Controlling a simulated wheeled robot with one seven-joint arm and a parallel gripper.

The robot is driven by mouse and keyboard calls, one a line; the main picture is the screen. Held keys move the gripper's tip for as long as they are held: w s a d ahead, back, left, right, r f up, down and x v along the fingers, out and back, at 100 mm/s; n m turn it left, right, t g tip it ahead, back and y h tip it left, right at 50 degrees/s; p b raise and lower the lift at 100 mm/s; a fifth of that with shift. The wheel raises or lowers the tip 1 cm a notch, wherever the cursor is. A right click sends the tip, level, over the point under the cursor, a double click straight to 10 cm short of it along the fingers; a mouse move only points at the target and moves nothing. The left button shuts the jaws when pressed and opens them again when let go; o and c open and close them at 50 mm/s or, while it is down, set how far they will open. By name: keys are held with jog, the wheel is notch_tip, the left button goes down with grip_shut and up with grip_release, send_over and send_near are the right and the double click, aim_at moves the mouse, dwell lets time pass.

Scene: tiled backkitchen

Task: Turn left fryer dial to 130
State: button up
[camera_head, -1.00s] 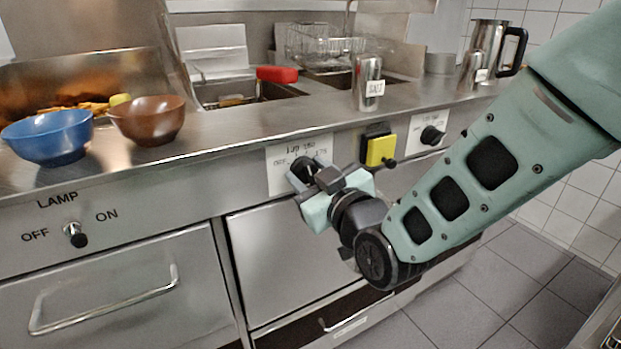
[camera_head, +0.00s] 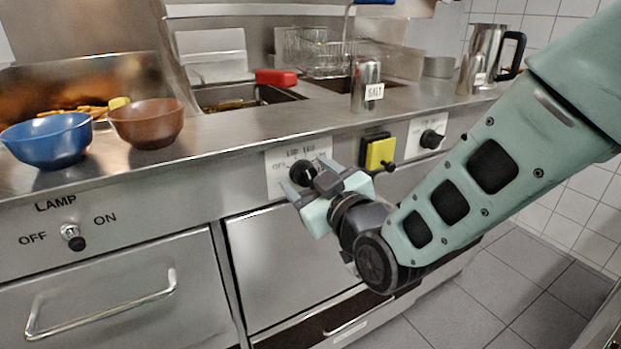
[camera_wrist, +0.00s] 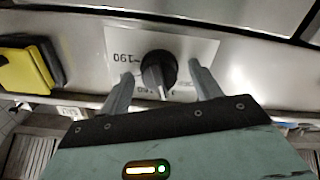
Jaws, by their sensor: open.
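The left fryer dial (camera_head: 303,173) is a black knob on a white label (camera_head: 272,165) on the counter's front panel. In the wrist view the dial (camera_wrist: 158,70) shows between my fingers, its label (camera_wrist: 200,45) upside down with "190" legible. My gripper (camera_head: 305,188) is open in front of the dial. In the wrist view my gripper (camera_wrist: 160,85) has one finger on each side of the knob, with a visible gap to both. The pointer's exact setting is too small to read.
A yellow switch (camera_head: 380,153) with a small black knob below it sits right of the dial. The right fryer dial (camera_head: 431,139) is further right. Bowls, a salt shaker (camera_head: 366,85) and a red handle (camera_head: 276,77) are on the counter above.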

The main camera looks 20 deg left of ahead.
jog(key=b+v, duration=0.7)
jog(key=v, duration=0.7)
jog(key=shift+s+d+f, duration=0.2)
jog(key=shift+d+f, duration=0.05)
jog(key=shift+d, duration=0.1)
jog(key=shift+d+b, duration=0.1)
jog(key=shift+b, duration=0.6)
jog(key=shift+r+b+v, duration=0.2)
jog(key=shift+b+v, duration=1)
jog(key=shift+b, duration=1.95)
jog(key=shift+s+r, duration=0.1)
